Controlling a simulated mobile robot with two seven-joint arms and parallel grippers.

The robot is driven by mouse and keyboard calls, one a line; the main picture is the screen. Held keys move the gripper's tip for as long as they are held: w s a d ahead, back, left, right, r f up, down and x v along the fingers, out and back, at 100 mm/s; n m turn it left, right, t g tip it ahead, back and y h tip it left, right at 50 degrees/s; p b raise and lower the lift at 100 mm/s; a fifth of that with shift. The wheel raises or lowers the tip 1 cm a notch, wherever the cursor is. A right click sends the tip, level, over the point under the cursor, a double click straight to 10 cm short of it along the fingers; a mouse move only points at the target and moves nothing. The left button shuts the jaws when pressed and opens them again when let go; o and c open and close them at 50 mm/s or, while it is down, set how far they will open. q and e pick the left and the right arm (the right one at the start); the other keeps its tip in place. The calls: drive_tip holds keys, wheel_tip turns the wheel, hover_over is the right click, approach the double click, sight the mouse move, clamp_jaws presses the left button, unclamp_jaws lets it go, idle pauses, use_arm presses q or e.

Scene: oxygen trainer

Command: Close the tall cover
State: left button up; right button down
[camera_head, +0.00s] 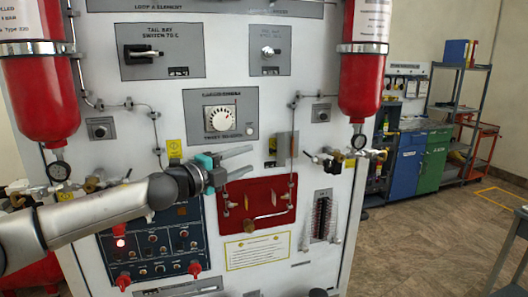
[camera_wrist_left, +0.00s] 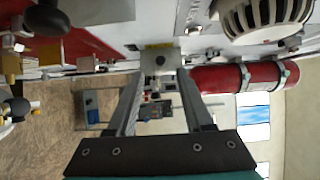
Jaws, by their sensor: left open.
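My left gripper (camera_head: 251,161) is open and empty. Its fingers point right, towards the plate, and appear a little short of it. In the left wrist view the two fingers (camera_wrist_left: 158,75) are spread, with a small light grey box (camera_wrist_left: 160,60) beyond the gap. My right gripper is not in view.
A white dial (camera_head: 220,118) sits just above the left gripper. The red plate (camera_head: 233,212) with a metal handle is below it. Red cylinders (camera_head: 362,85) flank the panel, with a gauge and valves jutting out at right. Shelves and cabinets (camera_head: 405,170) stand far behind.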

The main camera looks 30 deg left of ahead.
sight(277, 150)
use_arm(q)
drive_tip(key=shift+w+d+p, duration=0.3)
drive_tip(key=shift+w+p, duration=0.4)
drive_tip(key=shift+w, duration=0.4)
drive_tip(key=shift+w+d+p, duration=0.25)
drive_tip(key=shift+w+p, duration=0.45)
drive_tip(key=shift+w, duration=0.4)
drive_tip(key=shift+w+d+p, duration=0.3)
drive_tip(key=shift+w+p, duration=0.4)
drive_tip(key=shift+w, duration=0.4)
drive_tip(key=shift+c, duration=0.3)
clamp_jaws()
